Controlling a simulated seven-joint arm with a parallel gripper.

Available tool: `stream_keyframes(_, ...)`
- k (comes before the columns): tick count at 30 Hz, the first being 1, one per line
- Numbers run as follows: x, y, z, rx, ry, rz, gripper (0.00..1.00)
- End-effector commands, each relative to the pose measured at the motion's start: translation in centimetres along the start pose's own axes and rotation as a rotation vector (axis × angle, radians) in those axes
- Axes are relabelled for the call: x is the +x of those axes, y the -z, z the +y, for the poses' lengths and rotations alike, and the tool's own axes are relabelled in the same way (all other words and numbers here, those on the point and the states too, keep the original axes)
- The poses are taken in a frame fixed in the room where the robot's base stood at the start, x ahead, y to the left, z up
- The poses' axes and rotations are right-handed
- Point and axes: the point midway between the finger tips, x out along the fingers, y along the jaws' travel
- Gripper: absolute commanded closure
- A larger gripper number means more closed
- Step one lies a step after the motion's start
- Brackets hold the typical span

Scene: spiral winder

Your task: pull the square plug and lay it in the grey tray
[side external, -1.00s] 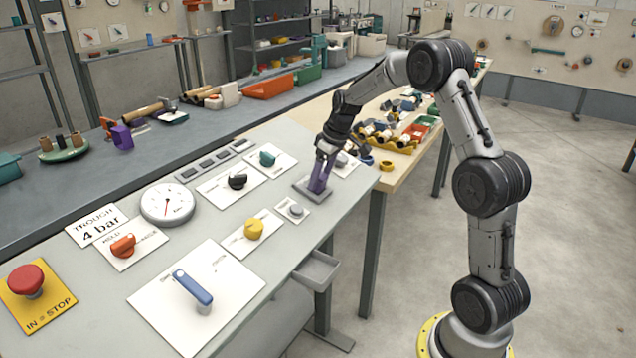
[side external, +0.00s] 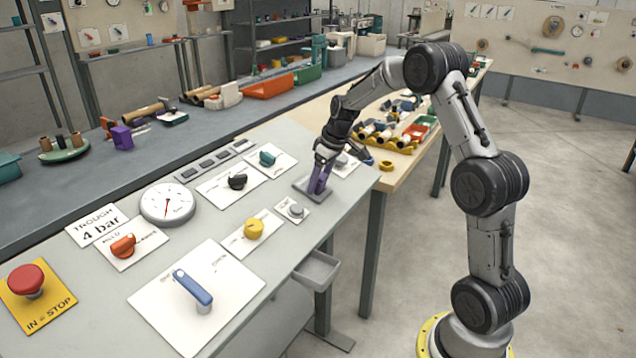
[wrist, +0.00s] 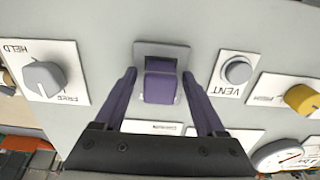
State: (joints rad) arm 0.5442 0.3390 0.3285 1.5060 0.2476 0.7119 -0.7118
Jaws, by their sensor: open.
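The square plug (wrist: 160,87) is a purple block seated in a grey socket plate (wrist: 175,52) in the wrist view. My gripper (wrist: 159,75) is open, with one purple finger on each side of the plug and a visible gap on both sides. In the side view my gripper (side external: 319,180) is low over the socket plate, at the far right of the panel. There the plug and the purple fingers are hard to tell apart. The grey tray (side external: 316,269) hangs at the panel's front edge, below and in front of the socket, and looks empty.
A grey vent button (wrist: 237,70) sits just right of the socket in the wrist view, and a grey knob (wrist: 43,78) to its left. A yellow knob (side external: 254,229), a blue lever (side external: 193,287) and a red stop button (side external: 27,279) stand further along the panel.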

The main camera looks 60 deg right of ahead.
Motion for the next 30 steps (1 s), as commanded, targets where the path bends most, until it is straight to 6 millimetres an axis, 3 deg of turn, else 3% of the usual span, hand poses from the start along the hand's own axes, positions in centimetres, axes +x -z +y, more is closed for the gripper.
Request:
stream_keyframes(11, 0.01, -0.02, -0.01, 0.000, 0.000, 0.000, 0.28)
stream_keyframes(23, 0.01, -0.01, -0.01, 0.000, 0.000, 0.000, 0.99)
stream_keyframes(30, 0.01, 0.00, 0.00, 0.000, 0.000, 0.000, 1.00)
